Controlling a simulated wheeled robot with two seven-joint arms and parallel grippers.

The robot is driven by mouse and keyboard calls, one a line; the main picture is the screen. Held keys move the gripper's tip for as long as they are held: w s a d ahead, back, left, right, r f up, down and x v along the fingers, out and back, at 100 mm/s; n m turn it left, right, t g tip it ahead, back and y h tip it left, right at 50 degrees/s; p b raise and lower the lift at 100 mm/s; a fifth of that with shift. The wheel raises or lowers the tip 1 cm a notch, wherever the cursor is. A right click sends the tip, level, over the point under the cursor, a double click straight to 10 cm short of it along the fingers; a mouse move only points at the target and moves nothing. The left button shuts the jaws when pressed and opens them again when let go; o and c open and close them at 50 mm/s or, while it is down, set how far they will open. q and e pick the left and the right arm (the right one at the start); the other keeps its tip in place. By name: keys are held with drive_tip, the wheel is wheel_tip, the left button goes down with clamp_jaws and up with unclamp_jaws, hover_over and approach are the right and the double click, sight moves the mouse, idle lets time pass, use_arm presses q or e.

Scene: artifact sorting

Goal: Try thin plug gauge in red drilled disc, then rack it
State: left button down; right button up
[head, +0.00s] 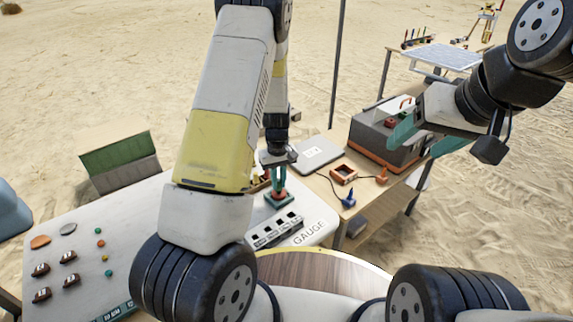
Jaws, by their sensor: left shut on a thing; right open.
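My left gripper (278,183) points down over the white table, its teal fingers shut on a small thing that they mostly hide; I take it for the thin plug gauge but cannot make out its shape. Just below the fingertips is a small red piece (280,198), likely the red drilled disc, on a dark green base. I cannot tell whether the held thing is in its hole. The white rack marked GAUGE (302,240), with several dark slots, stands just in front. My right gripper (428,139) is open and empty, high at the right near a grey case.
Several brown pieces (70,258) and small coloured balls lie at the table's left. A closed laptop (316,154), an orange frame (344,174) and a blue-tipped cable are on the wooden table behind. The grey case (375,140) stands at its far end. A round wooden surface (315,272) is close in front.

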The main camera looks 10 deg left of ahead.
use_arm(q)
drive_tip(key=shift+f, duration=0.35)
idle(0.7)
drive_tip(key=shift+r, duration=0.15)
idle(1.0)
drive_tip(key=shift+r, duration=2.35)
